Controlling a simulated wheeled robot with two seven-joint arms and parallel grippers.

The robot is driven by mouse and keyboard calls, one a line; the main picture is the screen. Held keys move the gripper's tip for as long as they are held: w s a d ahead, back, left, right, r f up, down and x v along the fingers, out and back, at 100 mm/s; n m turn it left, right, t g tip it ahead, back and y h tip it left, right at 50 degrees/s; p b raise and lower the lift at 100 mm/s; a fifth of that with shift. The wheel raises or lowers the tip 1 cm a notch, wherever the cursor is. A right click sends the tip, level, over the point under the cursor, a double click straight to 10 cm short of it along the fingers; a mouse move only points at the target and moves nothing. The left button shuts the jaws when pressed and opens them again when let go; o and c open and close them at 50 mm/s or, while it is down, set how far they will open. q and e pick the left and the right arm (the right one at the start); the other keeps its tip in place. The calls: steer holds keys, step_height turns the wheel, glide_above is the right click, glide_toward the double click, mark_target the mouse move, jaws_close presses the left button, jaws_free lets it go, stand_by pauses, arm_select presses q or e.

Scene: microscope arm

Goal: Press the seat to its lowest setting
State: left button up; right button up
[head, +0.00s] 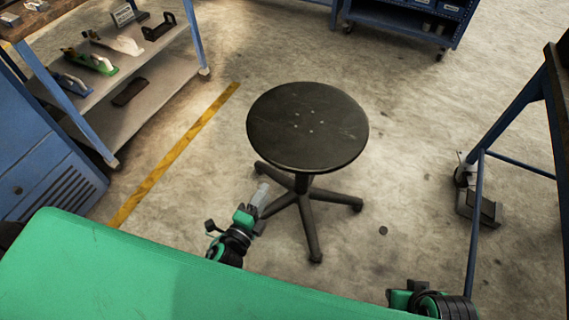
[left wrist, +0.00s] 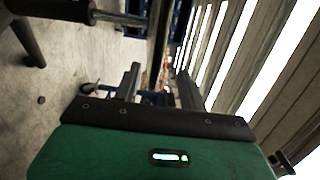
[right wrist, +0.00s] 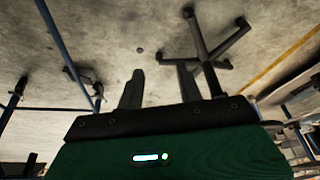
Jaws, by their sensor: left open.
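The stool has a round dark seat (head: 307,127), level, on a short column above a dark star-shaped base (head: 309,215). My left gripper (head: 260,196) is in front of the stool, below and left of the seat in the head view, by the base legs, with nothing between its fingers. In the left wrist view the fingers (left wrist: 160,88) are apart, and the stool's column (left wrist: 120,17) lies sideways at the top. My right gripper (right wrist: 160,88) is open and empty; its fingers point toward the floor near the stool base (right wrist: 208,55). Only its body shows at the head view's bottom edge.
A blue-framed shelf (head: 130,95) with tools stands at the left beside a yellow floor line (head: 175,155). A blue cabinet (head: 410,20) stands at the back. A blue table frame (head: 515,105) is at the right. The floor around the stool is mostly clear.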

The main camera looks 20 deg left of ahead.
mark_target(280, 169)
arm_select(q)
steer(key=w+d, duration=0.1)
steer(key=w, duration=0.8)
steer(key=w+d, duration=0.1)
steer(key=w, duration=0.3)
steer(key=shift+w+d, duration=0.25)
steer(key=shift+d, duration=0.05)
jaws_close()
